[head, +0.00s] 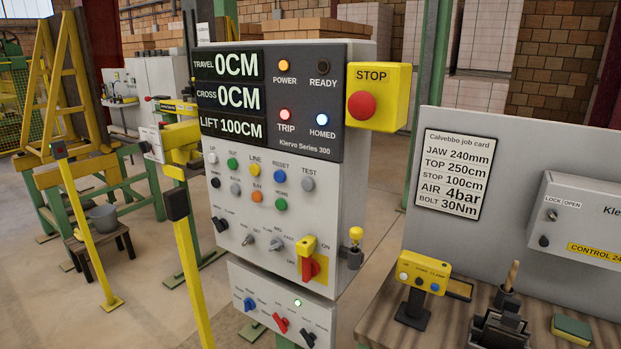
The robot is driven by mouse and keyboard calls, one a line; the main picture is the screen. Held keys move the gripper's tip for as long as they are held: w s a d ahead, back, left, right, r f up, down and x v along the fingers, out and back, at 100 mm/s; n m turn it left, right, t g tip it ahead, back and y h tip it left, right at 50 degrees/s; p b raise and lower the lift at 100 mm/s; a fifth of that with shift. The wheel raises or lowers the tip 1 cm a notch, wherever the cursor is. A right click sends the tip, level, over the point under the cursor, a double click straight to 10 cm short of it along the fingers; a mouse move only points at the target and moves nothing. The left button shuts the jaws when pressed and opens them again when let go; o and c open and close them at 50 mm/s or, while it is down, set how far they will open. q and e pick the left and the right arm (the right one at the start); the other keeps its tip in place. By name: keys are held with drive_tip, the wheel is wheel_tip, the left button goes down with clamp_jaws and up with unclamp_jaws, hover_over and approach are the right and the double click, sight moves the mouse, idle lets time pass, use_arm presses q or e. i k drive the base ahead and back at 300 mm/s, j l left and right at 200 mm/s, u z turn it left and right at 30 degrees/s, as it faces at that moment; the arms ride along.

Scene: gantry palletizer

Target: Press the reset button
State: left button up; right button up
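The reset button (280,176) is a small round blue button under a RESET label, on the sloped light-grey front of the control cabinet (345,185). A yellow button (255,170) under a LINE label is to its left, and a grey button (308,184) under a TEST label is to its right. A green button (281,204) sits just below it. The POWER lamp (284,66) glows orange, the TRIP lamp (285,115) glows red and the HOMED lamp (322,119) glows bluish white. The READY lamp (323,67) is dark. Neither of my grippers shows.
A red stop button (362,106) on a yellow box juts from the cabinet's upper right. A red-handled yellow switch (309,263) sits lower down. A yellow post (187,250) stands close at the cabinet's left. A bench (385,320) with a small yellow button box (418,277) is at right.

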sight(279, 176)
drive_tip(key=i+j+z, duration=0.15)
drive_tip(key=z, duration=0.2)
drive_tip(key=i+j+z, duration=0.1)
drive_tip(key=j+z, duration=0.6)
drive_tip(key=i+j, duration=0.05)
